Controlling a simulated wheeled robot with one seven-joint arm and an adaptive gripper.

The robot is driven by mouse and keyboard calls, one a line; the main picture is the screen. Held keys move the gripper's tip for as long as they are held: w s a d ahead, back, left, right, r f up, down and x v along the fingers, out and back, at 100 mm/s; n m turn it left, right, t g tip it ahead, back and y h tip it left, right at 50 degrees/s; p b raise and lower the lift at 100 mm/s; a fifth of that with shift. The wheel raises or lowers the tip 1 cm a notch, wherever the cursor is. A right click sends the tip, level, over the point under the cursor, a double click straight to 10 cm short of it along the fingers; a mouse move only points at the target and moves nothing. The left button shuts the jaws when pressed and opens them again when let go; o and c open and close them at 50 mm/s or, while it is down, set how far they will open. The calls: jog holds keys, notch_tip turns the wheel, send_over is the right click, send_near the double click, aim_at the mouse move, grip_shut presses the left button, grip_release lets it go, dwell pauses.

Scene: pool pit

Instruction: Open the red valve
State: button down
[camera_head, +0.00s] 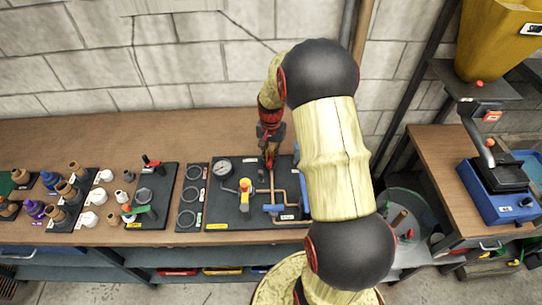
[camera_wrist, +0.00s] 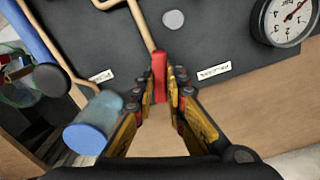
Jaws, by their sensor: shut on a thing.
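The red valve handle (camera_wrist: 159,72) is a narrow upright red bar at the end of a copper pipe on a dark panel in the wrist view. My gripper (camera_wrist: 160,88) has its yellow and black fingers closed on both sides of it. In the head view my gripper (camera_head: 269,150) reaches down at the back edge of the dark panel (camera_head: 225,208) on the workbench. Only a bit of red shows there between the fingers. My arm hides the right part of the panel.
A pressure gauge (camera_head: 222,168) and a yellow valve (camera_head: 245,190) stand left of my gripper. A blue-capped cylinder (camera_wrist: 92,124) is close beside my fingers. A block wall (camera_head: 200,60) stands behind.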

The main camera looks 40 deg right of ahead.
aim_at(271, 158)
jog(key=n+p, duration=0.1)
jog(key=n, duration=0.3)
jog(key=c, duration=1.8)
grip_release()
notch_tip(271, 158, up, 12)
